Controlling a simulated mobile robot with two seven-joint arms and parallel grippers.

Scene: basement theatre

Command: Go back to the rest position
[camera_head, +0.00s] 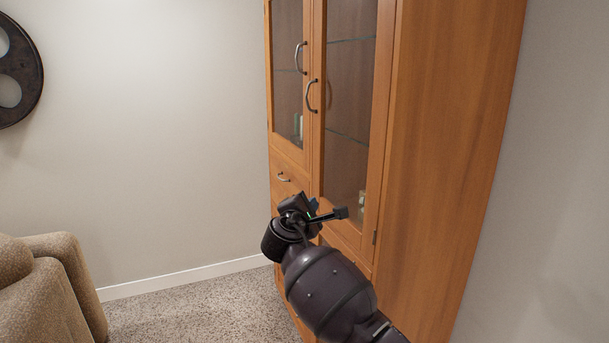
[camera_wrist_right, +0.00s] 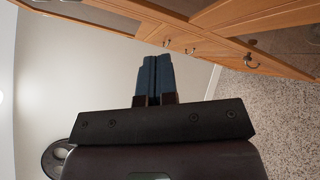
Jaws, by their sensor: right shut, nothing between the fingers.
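My right gripper (camera_head: 341,212) is in front of the lower part of a wooden cabinet (camera_head: 445,130) in the head view. In the right wrist view its two dark fingers (camera_wrist_right: 154,80) are pressed together with nothing between them. The cabinet fills the upper part of the wrist view, turned on its side, and a gap shows between it and the fingertips in the picture. I cannot tell the exact distance from gripper to cabinet. My left gripper is in neither view.
The cabinet has two glass doors (camera_head: 349,90) with curved handles, both shut, and a drawer (camera_head: 285,176) below. A brown upholstered seat (camera_head: 70,275) stands at the lower left. Speckled carpet (camera_head: 205,312) lies open between them. A dark reel (camera_head: 22,70) hangs on the wall.

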